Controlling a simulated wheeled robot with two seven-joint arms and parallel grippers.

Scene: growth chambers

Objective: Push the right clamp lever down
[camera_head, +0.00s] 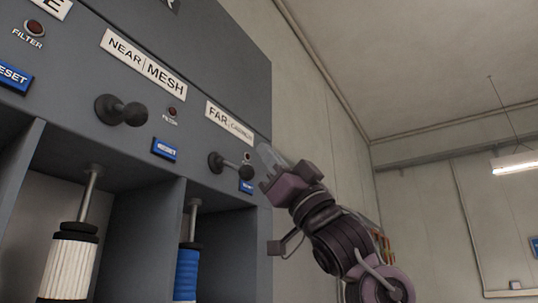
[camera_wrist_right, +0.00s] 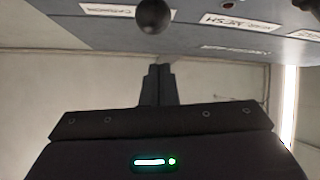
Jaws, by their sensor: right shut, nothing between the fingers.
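The right clamp lever (camera_head: 230,165) is a black lever with a ball knob, sticking out of the grey cabinet front under the "FAR" label. A black ball knob (camera_wrist_right: 153,15) shows at the top edge of the right wrist view, beyond the fingertips; it appears to be this lever's. A second, similar lever (camera_head: 121,110) is to the left under the "NEAR MESH" label. My right gripper (camera_head: 268,156) is just right of the right lever, by the cabinet's edge. Its fingers (camera_wrist_right: 158,72) are together and empty, with a visible gap to the knob. My left gripper is not in view.
Below the levers are open bays with a white ribbed filter (camera_head: 71,262) and a blue filter (camera_head: 187,272). Blue buttons (camera_head: 164,149) and small red lamps sit on the front. A pale wall (camera_head: 310,110) lies right of the cabinet, with free room there.

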